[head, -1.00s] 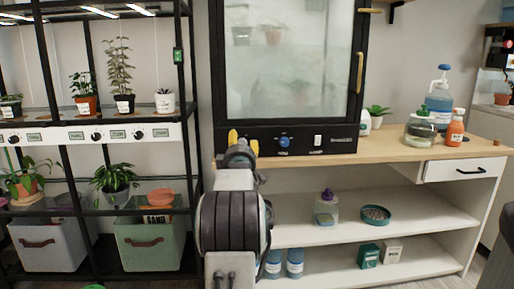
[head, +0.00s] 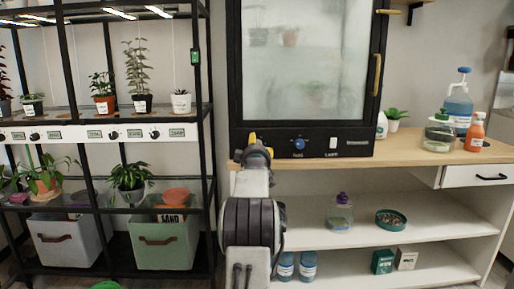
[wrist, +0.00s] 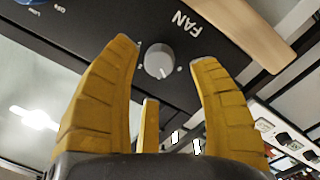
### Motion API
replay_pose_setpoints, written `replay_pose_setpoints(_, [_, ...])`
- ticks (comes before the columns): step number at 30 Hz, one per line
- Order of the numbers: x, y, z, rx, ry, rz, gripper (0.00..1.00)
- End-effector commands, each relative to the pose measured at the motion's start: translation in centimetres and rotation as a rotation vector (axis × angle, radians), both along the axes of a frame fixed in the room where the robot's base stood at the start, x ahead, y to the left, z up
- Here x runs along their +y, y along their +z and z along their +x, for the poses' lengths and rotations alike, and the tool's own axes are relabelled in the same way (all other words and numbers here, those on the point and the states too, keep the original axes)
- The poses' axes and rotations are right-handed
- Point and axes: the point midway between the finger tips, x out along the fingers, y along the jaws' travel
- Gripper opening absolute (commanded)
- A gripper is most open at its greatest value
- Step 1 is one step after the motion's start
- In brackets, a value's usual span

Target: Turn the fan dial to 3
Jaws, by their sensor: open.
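The fan dial (wrist: 159,61) is a round grey knob on a black panel, beside the printed word FAN, in the wrist view. My gripper (wrist: 166,55) is open, with one yellow finger on each side of the dial in that view. The fingers look apart from the dial; the exact gap in depth cannot be told. In the head view, my gripper (head: 260,143) is at the lower left of the black cabinet (head: 340,148), and it hides the fan dial there. The dial's number marks are too small to read.
A blue knob (head: 299,144) and a white switch (head: 333,143) are to the right on the same panel. The cabinet stands on a wooden worktop (head: 420,152). A black plant rack (head: 207,160) stands close on the left.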

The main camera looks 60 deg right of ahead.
Motion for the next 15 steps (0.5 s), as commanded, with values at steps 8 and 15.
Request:
replay_pose_setpoints(8, [-1.5,0.0,0.8,0.001,0.000,0.000,0.56])
replay_pose_setpoints(15, [-2.0,0.0,1.1,0.001,0.000,0.000,0.56])
